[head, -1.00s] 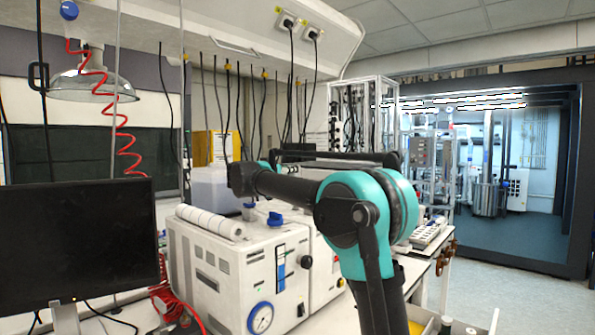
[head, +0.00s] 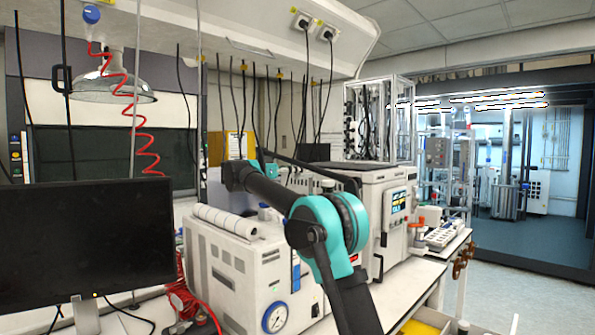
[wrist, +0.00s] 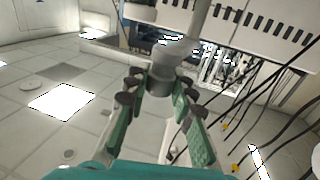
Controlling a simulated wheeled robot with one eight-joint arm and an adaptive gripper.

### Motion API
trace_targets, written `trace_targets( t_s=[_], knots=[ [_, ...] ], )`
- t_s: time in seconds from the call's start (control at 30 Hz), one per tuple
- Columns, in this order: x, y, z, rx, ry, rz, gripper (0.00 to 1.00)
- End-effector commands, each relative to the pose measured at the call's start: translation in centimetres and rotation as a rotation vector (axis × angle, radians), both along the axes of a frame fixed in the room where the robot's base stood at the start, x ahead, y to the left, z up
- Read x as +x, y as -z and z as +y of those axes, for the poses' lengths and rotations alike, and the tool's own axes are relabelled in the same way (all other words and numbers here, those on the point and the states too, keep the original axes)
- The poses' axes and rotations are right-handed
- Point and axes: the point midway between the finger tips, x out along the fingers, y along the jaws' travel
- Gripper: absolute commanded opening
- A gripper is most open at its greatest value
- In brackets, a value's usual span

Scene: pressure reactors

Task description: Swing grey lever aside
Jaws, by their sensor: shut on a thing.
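In the wrist view my gripper (wrist: 160,92) has its green-sided fingers closed around a grey, rounded piece, which looks like the grey lever (wrist: 176,50). A pale rod runs up from that piece toward the top of the picture. The fingertips touch it from both sides. I cannot make out the fingers or the lever there, partly because my teal elbow is in front.
A black monitor (head: 85,240) stands at the left front. A white machine with a gauge (head: 245,265) sits beside my arm. A red coiled hose (head: 138,110) and several black cables hang above the bench. Open floor (head: 520,270) lies at the right.

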Motion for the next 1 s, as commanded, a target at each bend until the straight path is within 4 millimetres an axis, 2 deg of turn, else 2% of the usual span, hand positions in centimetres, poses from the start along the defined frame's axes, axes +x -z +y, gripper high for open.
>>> trace_targets(
  t_s=[0.23, 0.27, 0.4, 0.77, 0.87, 1.0],
  knots=[
    [0.0, -0.1, -0.1, -0.002, 0.0, -0.001, 0.0],
    [0.0, -0.1, -0.1, -0.002, 0.0, -0.001, 0.27],
    [0.0, 0.0, -0.1, -0.001, 0.0, 0.0, 0.45],
    [-0.1, 0.0, 0.3, -0.001, -0.001, 0.0, 0.45],
    [-0.6, 0.0, 1.1, -0.001, -0.001, 0.0, 0.45],
    [-1.8, 0.0, 3.3, -0.001, -0.003, 0.0, 0.45]
  ],
)
